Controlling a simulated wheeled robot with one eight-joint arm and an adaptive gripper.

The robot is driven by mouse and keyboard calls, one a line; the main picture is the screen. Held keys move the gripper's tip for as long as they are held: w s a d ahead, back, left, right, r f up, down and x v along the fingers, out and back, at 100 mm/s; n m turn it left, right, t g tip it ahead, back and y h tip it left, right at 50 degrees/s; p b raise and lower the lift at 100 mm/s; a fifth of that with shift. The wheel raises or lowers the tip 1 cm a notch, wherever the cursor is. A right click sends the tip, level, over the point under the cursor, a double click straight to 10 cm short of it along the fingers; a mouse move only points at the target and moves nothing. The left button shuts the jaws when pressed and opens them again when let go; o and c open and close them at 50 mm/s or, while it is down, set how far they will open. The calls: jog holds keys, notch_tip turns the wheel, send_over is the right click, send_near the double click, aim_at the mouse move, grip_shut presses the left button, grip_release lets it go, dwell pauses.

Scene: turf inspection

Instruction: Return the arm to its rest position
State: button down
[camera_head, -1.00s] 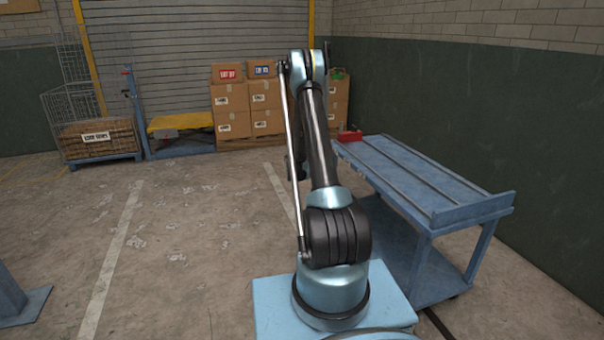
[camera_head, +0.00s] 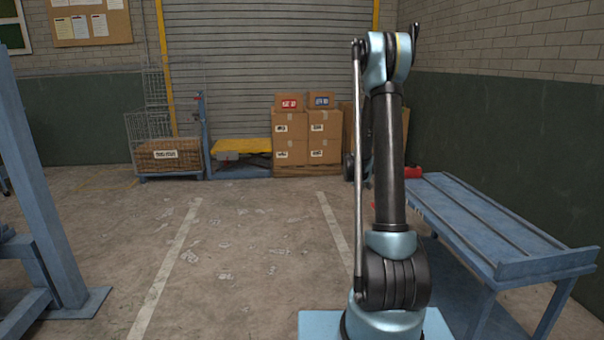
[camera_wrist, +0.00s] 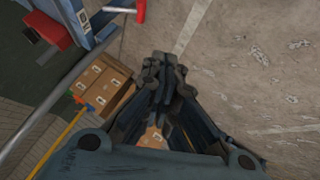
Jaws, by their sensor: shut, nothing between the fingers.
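My arm stands nearly upright at the right of the head view, its elbow above the top of the nearby boxes. My gripper is mostly hidden behind the arm there; only dark parts show beside the upper link. In the wrist view my gripper (camera_wrist: 165,72) hangs in the middle with its dark fingers together. Nothing is seen between them, and it touches nothing that I can see.
A blue cart (camera_head: 480,215) stands close to the right of my arm, a red item (camera_head: 412,172) at its far end. Stacked cartons (camera_head: 306,140), a yellow-topped lift table (camera_head: 240,146) and a wire cage (camera_head: 150,128) stand behind. A blue post (camera_head: 38,180) is at left. The middle floor is open.

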jog(key=s+a+r+m+g, duration=0.1)
jog(key=s+r, duration=0.3)
jog(key=s, duration=0.5)
jog(key=s+a+r+g+y, duration=0.15)
jog(key=s+r, duration=0.25)
jog(key=s, duration=0.6)
jog(key=s+a+r+m+g, duration=0.1)
jog(key=s+r, duration=0.3)
jog(key=s, duration=0.5)
jog(key=s+a+f+g+y, duration=0.1)
jog(key=s+a+f, duration=0.1)
jog(key=s, duration=1.1)
jog(key=s+a+f+g, duration=0.1)
jog(key=s+f, duration=0.3)
jog(key=s, duration=1)
jog(key=shift+s+a+f+m+y, duration=0.2)
jog(key=shift+a+m+y, duration=0.2)
jog(key=shift+a, duration=0.3)
jog(key=shift+g, duration=0.25)
